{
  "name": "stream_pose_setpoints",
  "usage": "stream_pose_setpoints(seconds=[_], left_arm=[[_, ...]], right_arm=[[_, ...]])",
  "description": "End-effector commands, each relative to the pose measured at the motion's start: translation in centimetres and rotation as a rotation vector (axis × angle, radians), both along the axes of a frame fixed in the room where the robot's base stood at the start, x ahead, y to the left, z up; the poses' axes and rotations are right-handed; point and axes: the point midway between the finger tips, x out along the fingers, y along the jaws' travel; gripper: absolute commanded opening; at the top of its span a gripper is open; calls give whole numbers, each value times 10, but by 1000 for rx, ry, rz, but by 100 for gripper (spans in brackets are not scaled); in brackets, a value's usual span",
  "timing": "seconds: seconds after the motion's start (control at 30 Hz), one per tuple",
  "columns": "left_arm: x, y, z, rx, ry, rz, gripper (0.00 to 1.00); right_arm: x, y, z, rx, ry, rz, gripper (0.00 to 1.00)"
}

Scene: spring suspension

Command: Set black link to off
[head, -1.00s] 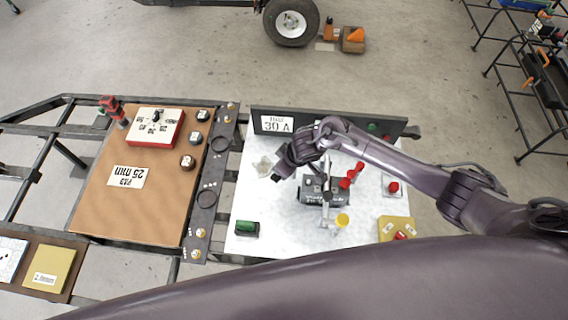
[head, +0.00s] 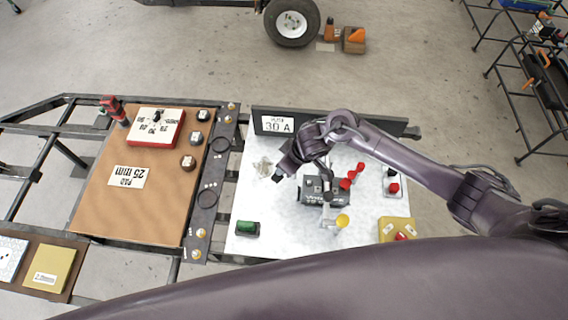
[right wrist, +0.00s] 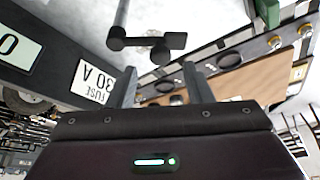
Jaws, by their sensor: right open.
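My right gripper (head: 278,177) hangs over the left part of the white board (head: 258,205), left of a dark grey block (head: 312,197) with a mechanism on it. In the right wrist view my right gripper (right wrist: 159,66) has its fingers apart with nothing held between them. A black bar-shaped piece (right wrist: 148,42) with a grey rod lies beyond the fingertips there; I cannot tell for sure whether it is the black link. A small black part (head: 391,173) also sits at the board's right side. No off mark is readable. My left gripper is not in view.
A red lever (head: 351,177) and yellow cap (head: 342,220) rise around the block. A green switch (head: 247,228) and yellow box (head: 397,230) sit near the front. The upright fuse panel (head: 350,122) edges the back. A brown pad board (head: 143,205) lies left.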

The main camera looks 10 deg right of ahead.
Motion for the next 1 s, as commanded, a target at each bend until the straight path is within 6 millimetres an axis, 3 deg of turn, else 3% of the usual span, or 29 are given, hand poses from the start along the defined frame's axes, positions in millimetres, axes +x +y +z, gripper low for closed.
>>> stream_pose_setpoints(seconds=[0.13,0.3,1.0], left_arm=[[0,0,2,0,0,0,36],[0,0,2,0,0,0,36],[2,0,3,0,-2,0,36]], right_arm=[[-7,-6,24,0,-2,1,46],[-12,-11,38,-1,-1,1,46],[-13,-11,40,0,0,0,46]])
